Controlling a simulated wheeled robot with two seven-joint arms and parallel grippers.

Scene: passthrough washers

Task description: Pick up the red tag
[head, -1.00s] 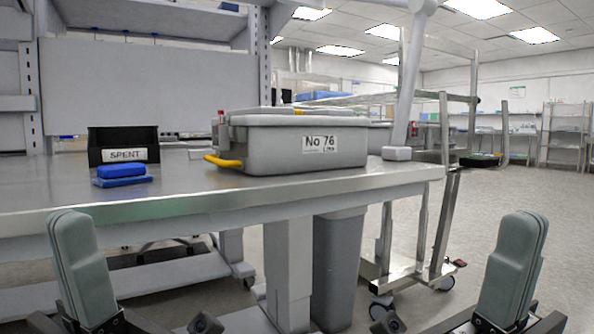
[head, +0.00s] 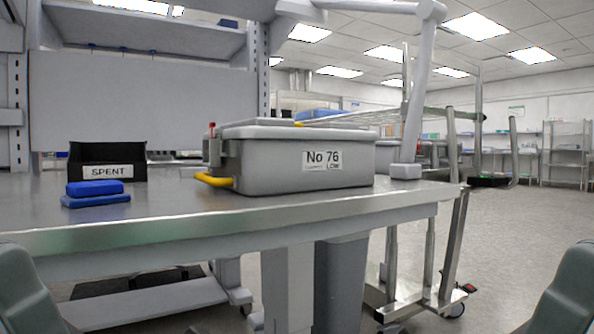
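A small red piece (head: 212,130), which looks like the red tag, stands upright at the left end of the grey lidded bin (head: 270,165) marked No 76. It is small and its lower part is hard to make out. A yellow handle (head: 214,180) sticks out below it on the same side. Grey parts of my arms show at the lower left and lower right corners. My gripper fingertips are not visible, and nothing of mine is near the bin.
The bin stands on a metal-edged table (head: 150,220). A black SPENT box (head: 107,160) and blue blocks (head: 95,194) are at the left. A grey post (head: 418,90) rises at the right rear. A wheeled metal cart (head: 425,270) stands right of the table, with open floor beyond.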

